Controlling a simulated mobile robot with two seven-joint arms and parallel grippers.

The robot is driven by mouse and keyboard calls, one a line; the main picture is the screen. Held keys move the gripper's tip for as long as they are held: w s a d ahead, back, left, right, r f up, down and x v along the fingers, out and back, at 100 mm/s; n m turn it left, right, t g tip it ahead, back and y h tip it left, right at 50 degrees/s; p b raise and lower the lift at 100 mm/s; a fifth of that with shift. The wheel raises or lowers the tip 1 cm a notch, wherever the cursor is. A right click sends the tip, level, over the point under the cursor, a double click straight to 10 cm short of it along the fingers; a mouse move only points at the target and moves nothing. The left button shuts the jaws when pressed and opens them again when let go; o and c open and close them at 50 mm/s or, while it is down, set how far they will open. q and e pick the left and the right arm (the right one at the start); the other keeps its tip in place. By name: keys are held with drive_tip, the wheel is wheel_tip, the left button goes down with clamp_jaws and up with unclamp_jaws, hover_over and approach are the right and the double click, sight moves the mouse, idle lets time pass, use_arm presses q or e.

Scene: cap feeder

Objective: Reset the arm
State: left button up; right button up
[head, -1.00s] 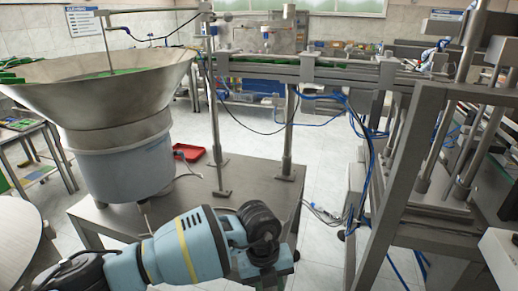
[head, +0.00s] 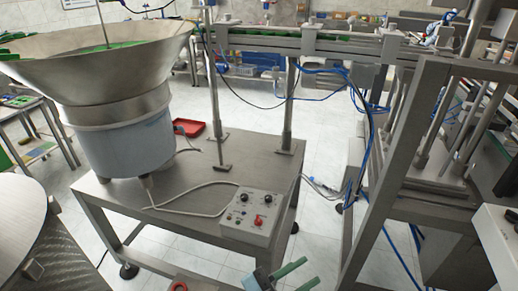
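My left gripper (head: 311,271) shows at the bottom edge, right of the middle, below and in front of the control box (head: 254,216). Its two green fingers are apart with nothing between them. Most of my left arm is below the picture. My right arm and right gripper are not in view. The control box is grey with black knobs and a red knob, and sits at the front right corner of the metal table (head: 165,199).
A large metal feeder bowl (head: 100,75) with green caps stands on the table's left side. A conveyor (head: 300,45) runs along the back. A metal frame machine (head: 390,160) stands at right with blue hoses. A round table (head: 22,215) is at lower left.

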use_arm(q)
drive_tip(key=a+f+n+t+y, duration=0.7)
drive_tip(key=a+f+n+y, duration=0.2)
drive_tip(key=a+n, duration=0.15)
drive_tip(key=s+a+f+n+g+y, duration=0.6)
drive_tip(key=s+a+f+y, duration=0.3)
drive_tip(key=s+a+f, duration=0.7)
drive_tip(key=s+a+g, duration=0.1)
drive_tip(key=s+a, duration=0.1)
drive_tip(key=s, duration=0.1)
drive_tip(key=shift+f+p, duration=0.2)
drive_tip(key=shift+p, duration=0.15)
drive_tip(key=shift+s, duration=0.1)
drive_tip(key=shift+o, duration=0.6)
